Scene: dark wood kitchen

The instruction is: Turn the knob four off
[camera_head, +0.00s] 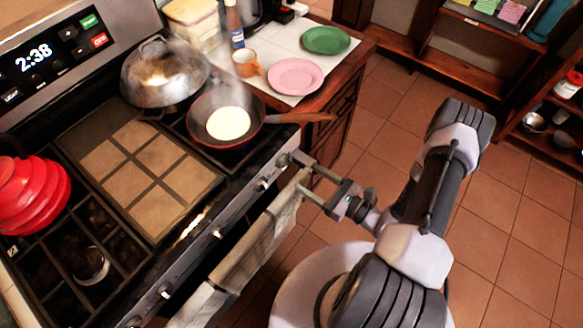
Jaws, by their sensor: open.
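Several knobs line the front edge of the stove (190,262). One knob (283,160) is at the right end, close to my gripper. Another knob (262,185) is just left of it, and further knobs (216,234) (165,290) run toward the lower left. No numbers are readable, so I cannot tell which is knob four. My gripper (302,174) is open at the stove's right front corner, its fingers pointing at the knobs. I cannot tell whether a finger touches the end knob.
A towel (245,250) hangs below the knobs. A lidded pot (165,72) and red kettle-like item (30,195) stand on the stove.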

